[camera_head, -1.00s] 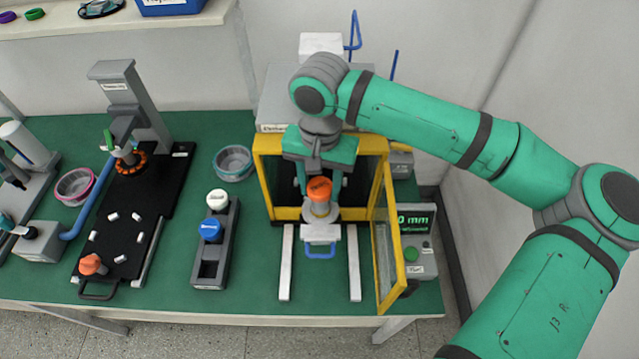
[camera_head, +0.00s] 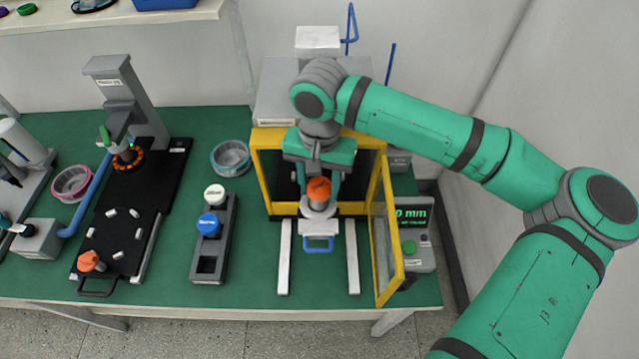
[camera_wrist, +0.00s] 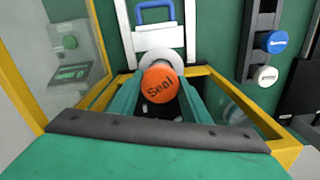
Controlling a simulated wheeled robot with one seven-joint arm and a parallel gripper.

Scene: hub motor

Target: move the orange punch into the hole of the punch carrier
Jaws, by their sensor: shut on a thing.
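The orange punch (camera_head: 318,190) has a round orange cap, marked "Seal" in the wrist view (camera_wrist: 160,82). It stands inside the yellow-framed press, above a pale round seat (camera_wrist: 160,57) on the blue-handled slide. My gripper (camera_head: 318,196) reaches down into the press from above and is shut on the punch, one finger on each side of the cap; the fingers also show in the wrist view (camera_wrist: 158,92). The punch carrier (camera_head: 207,262) is a dark grey rack left of the press. It holds a white-capped punch (camera_head: 214,193) and a blue-capped punch (camera_head: 209,224); its front hole is empty.
The yellow press frame (camera_head: 270,180) surrounds the gripper closely. Its clear door (camera_head: 385,240) stands open on the right, beside a display box (camera_head: 417,240). Two white rails (camera_head: 284,258) run forward. A round bowl (camera_head: 230,158) stands behind the carrier. Green table shows between carrier and press.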

